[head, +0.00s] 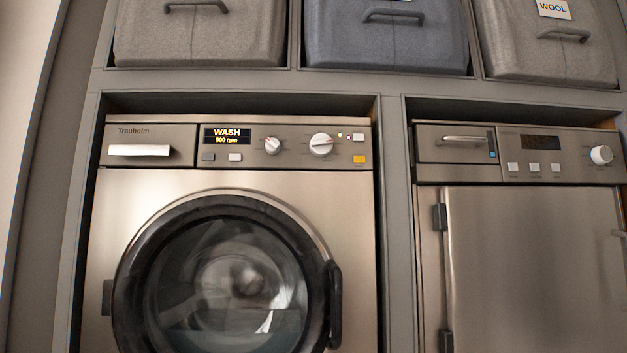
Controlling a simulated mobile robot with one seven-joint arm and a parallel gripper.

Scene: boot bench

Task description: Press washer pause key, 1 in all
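The washer (150,186) stands at the left in the head view, in a grey cabinet bay. Its display (227,136) reads "WASH" and "900 rpm". Below the display are a dark grey key (208,157) and a white key (235,157). At the panel's right end are a white key (359,137) and a yellow key (359,159) below it. The key labels are too small to read, so I cannot tell which is the pause key. The round door (322,220) is shut, with blurred contents behind the glass. My gripper is not in view.
Two knobs, a smaller one (272,145) and a larger one (320,144), sit between the keys. A second appliance (530,260) with its own keys stands at the right, beyond a grey divider (397,220). Fabric bins (385,45) fill the shelf above. Nothing blocks the washer panel.

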